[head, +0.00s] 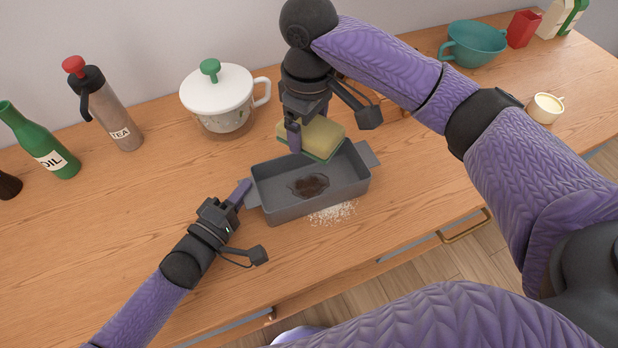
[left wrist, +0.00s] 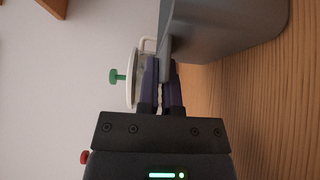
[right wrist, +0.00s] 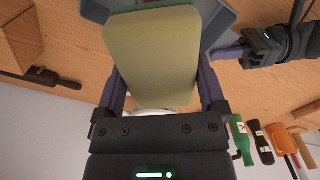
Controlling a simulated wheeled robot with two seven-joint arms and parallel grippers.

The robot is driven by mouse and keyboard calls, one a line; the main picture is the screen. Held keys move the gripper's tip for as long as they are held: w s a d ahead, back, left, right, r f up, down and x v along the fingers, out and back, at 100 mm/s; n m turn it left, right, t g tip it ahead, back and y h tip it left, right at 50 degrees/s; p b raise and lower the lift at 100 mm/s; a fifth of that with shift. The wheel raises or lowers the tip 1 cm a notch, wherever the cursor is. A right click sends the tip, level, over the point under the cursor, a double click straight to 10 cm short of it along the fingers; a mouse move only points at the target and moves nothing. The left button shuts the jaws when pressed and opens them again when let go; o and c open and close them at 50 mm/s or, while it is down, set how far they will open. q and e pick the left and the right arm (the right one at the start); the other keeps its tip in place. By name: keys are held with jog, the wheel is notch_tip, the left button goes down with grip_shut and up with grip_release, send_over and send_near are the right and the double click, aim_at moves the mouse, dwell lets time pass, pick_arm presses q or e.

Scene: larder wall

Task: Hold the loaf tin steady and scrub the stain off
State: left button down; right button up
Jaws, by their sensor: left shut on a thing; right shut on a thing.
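The grey loaf tin (head: 284,213) stands on the wooden counter, with a dark brown stain (head: 308,186) on its inside floor. My left gripper (head: 243,192) is shut on the tin's left end handle; the left wrist view shows its fingers (left wrist: 164,75) closed on the tin's handle, next to the tin wall (left wrist: 225,30). My right gripper (head: 312,137) is shut on a yellow sponge (head: 322,136) with a green underside, held over the tin's back edge, apart from the stain. The sponge fills the middle of the right wrist view (right wrist: 153,58) between the two fingers.
A white crumbly patch (head: 333,213) lies on the counter before the tin. Behind stand a lidded white pot (head: 218,95), a tea flask (head: 112,115) and a green oil bottle (head: 40,145). A teal bowl (head: 474,45) and small cream cup (head: 545,108) are at right.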

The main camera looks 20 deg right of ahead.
aim_at(301, 189)
pick_arm(q)
jog(key=shift+f, duration=0.1)
pick_arm(e)
jog(key=shift+a+f+n, duration=0.3)
jog(key=shift+f+n, duration=1.15)
jog(key=shift+f, duration=0.85)
jog(key=shift+a+f+n, duration=0.3)
jog(key=shift+f+n, duration=1.2)
jog(key=shift+f, duration=0.8)
jog(key=shift+a+f+n, duration=0.3)
jog(key=shift+f+n, duration=1.15)
jog(key=shift+f, duration=0.85)
jog(key=shift+d+f, duration=0.3)
jog(key=shift+d, duration=1.4)
jog(key=shift+a+f, duration=0.15)
jog(key=shift+a, duration=1.5)
notch_tip(301, 189, up, 8)
jog(key=shift+a, duration=0.1)
